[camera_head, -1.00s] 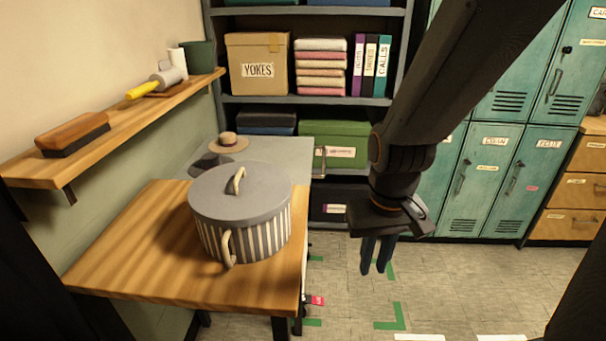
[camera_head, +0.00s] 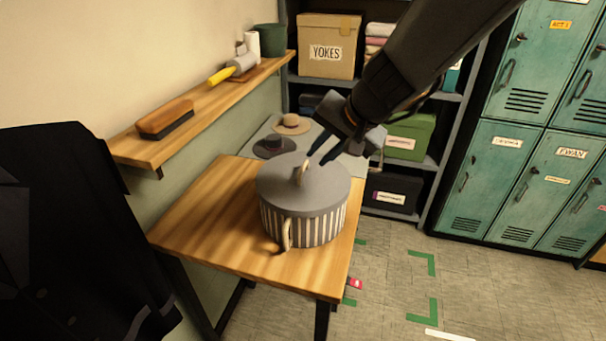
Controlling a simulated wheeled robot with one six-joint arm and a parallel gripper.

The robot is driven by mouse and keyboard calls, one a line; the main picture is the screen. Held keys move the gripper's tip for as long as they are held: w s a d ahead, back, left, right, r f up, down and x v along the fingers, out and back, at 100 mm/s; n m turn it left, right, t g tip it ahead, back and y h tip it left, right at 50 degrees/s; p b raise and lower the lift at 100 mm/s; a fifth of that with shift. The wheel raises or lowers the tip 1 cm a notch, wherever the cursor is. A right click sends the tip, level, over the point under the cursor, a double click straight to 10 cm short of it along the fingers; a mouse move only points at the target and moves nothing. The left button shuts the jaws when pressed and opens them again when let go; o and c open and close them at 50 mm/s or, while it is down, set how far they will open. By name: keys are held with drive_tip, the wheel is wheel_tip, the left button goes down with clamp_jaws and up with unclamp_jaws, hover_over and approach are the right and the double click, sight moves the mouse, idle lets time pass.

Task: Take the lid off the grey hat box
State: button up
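The grey hat box (camera_head: 325,222) has striped sides and a pale side handle. It stands on the wooden table near its right side. Its flat grey lid (camera_head: 325,188) sits on top, with a pale loop handle (camera_head: 303,172) standing up in the middle. My gripper (camera_head: 315,158) comes in from the upper right, just above the lid. Its two dark fingers look apart, with their tips close beside the loop handle. I cannot tell whether they touch it. Nothing shows between the fingers.
The wooden table (camera_head: 205,222) has bare room left of the box. Two hats lie behind, a tan one (camera_head: 291,124) and a dark one (camera_head: 273,147). A wall shelf (camera_head: 130,150) with a brush runs along the left. A dark coat (camera_head: 70,230) hangs at the lower left.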

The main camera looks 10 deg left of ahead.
sight(304, 167)
drive_tip(key=b+x, duration=0.1)
drive_tip(key=x, duration=0.6)
drive_tip(key=shift+w+a+f, duration=0.15)
drive_tip(key=shift+a+f, duration=0.05)
drive_tip(key=shift+a, duration=0.15)
clamp_jaws()
